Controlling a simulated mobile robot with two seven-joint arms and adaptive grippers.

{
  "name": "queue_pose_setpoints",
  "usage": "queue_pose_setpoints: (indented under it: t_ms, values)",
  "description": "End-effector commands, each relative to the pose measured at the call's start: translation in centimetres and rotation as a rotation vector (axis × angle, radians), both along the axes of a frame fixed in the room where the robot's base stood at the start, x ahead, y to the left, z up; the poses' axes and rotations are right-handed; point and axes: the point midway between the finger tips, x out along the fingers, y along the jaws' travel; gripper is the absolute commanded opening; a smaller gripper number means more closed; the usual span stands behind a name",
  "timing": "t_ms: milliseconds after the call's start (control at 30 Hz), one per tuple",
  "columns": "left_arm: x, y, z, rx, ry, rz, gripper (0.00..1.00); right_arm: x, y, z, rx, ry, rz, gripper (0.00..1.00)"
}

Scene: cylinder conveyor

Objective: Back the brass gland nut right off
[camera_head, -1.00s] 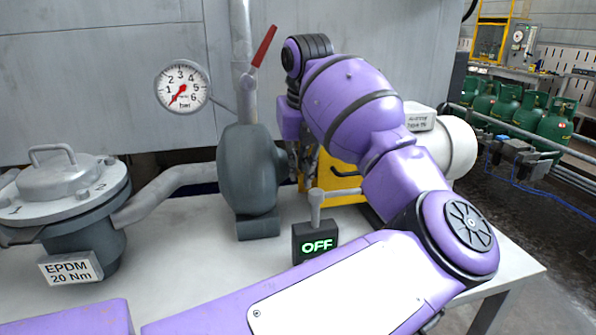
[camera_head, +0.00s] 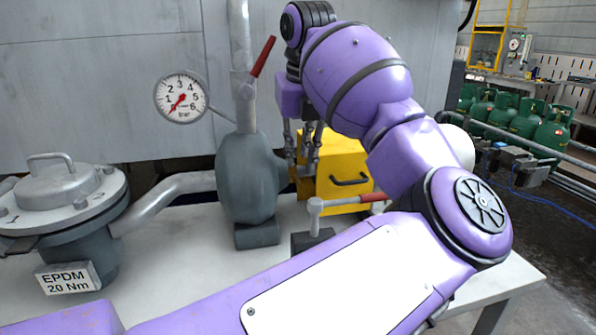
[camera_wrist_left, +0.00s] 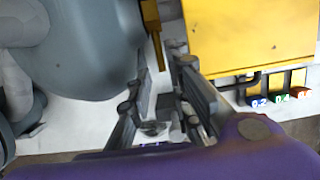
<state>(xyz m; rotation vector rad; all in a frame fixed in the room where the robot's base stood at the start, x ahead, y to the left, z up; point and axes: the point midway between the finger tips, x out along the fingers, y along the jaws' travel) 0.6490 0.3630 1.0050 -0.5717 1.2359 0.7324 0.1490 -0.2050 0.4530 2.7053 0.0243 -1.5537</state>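A small brass-coloured fitting (camera_wrist_left: 151,18), which looks like the gland nut, sits beside the grey rounded pump body (camera_wrist_left: 82,40) in the left wrist view, with a thin brownish bar running down from it. The pump (camera_head: 247,180) stands upright on the table in the head view. My left gripper (camera_head: 302,168) hangs just right of the pump, fingers pointing down. My right gripper is not in view.
A yellow box (camera_head: 338,160) with a black handle stands close right of the gripper. A grey lever (camera_head: 317,206) with a red grip stands in front.

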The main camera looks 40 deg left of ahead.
Motion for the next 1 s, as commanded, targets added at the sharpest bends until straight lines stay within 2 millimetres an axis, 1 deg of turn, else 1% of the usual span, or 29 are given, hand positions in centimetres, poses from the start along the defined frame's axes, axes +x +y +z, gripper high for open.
queue_pose_setpoints:
  t_ms: [33,100,200,333,467,1000]
  values:
    - [-0.1,-0.2,1.2,0.000,-0.004,-0.001,0.18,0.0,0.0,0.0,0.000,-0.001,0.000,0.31]
    - [-0.3,-0.5,2.5,0.000,-0.001,-0.001,0.18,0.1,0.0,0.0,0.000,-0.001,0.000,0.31]
    - [-0.6,-0.7,3.9,-0.001,-0.001,0.000,0.18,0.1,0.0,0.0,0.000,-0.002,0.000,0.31]
    - [-0.8,-1.0,5.1,0.000,0.000,0.000,0.18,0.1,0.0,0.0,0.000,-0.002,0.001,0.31]
    - [-0.9,-1.0,5.5,0.000,0.000,0.000,0.18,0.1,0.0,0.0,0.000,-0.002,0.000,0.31]
    - [-0.9,-1.1,5.4,-0.001,0.001,0.000,0.18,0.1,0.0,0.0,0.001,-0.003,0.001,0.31]
